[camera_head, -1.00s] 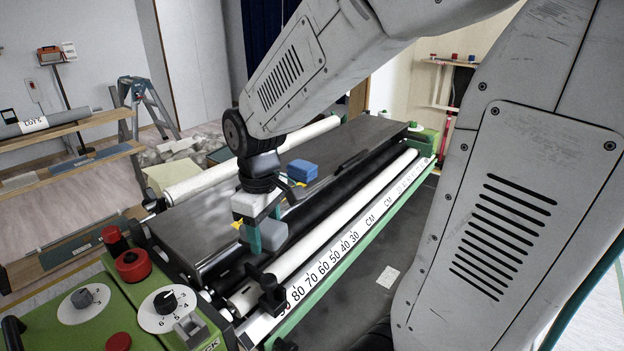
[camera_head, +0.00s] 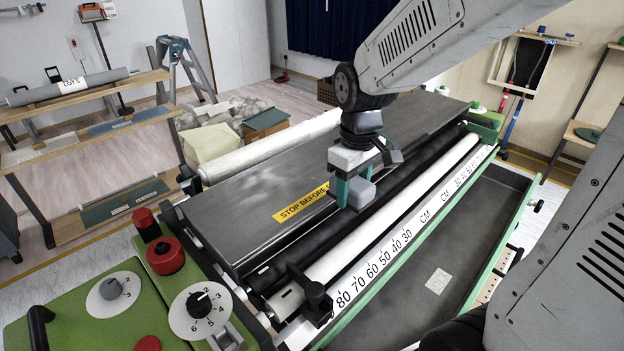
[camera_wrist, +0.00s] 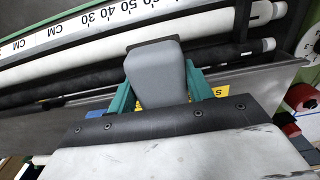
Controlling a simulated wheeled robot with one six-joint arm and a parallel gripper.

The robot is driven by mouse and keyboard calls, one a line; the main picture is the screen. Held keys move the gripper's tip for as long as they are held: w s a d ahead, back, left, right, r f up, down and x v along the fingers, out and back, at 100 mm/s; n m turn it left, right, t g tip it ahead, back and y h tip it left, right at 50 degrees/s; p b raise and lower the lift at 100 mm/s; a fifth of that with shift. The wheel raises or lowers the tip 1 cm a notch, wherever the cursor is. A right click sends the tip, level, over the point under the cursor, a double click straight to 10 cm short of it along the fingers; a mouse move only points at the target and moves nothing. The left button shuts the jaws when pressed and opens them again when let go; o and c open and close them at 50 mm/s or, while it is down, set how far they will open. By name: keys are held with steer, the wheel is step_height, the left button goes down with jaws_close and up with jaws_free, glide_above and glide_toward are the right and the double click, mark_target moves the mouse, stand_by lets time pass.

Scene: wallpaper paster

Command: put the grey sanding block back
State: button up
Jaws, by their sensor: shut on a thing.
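The grey sanding block (camera_head: 361,193) is a small light-grey block with rounded edges. My gripper (camera_head: 352,190) has teal fingers and is shut on it. The block hangs above the paster machine, near the front edge of its dark top (camera_head: 225,215) and the black roller. In the wrist view the block (camera_wrist: 156,75) sits between the two teal fingers (camera_wrist: 158,92), with a dark strip along its far end. The gap between the block and the machine is hard to judge.
A yellow "STOP BEFORE" label (camera_head: 302,201) lies on the dark top. A white roller (camera_head: 415,195) and a printed ruler (camera_head: 400,245) run along the front. A green control panel (camera_head: 110,320) with dials stands at left. Shelves (camera_head: 80,95) stand behind it.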

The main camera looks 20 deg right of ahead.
glide_above(312, 187)
steer(key=shift+s+d+f, duration=0.2)
steer(key=shift+s+f, duration=0.2)
steer(key=shift+f, duration=0.2)
steer(key=shift+w+a, duration=0.2)
steer(key=shift+w, duration=0.35)
step_height(312, 187, down, 3)
steer(key=shift+r, duration=0.15)
steer(key=shift+f, duration=0.25)
steer(key=shift+f, duration=0.3)
steer(key=shift+s+f, duration=0.1)
steer(key=shift+f, duration=0.2)
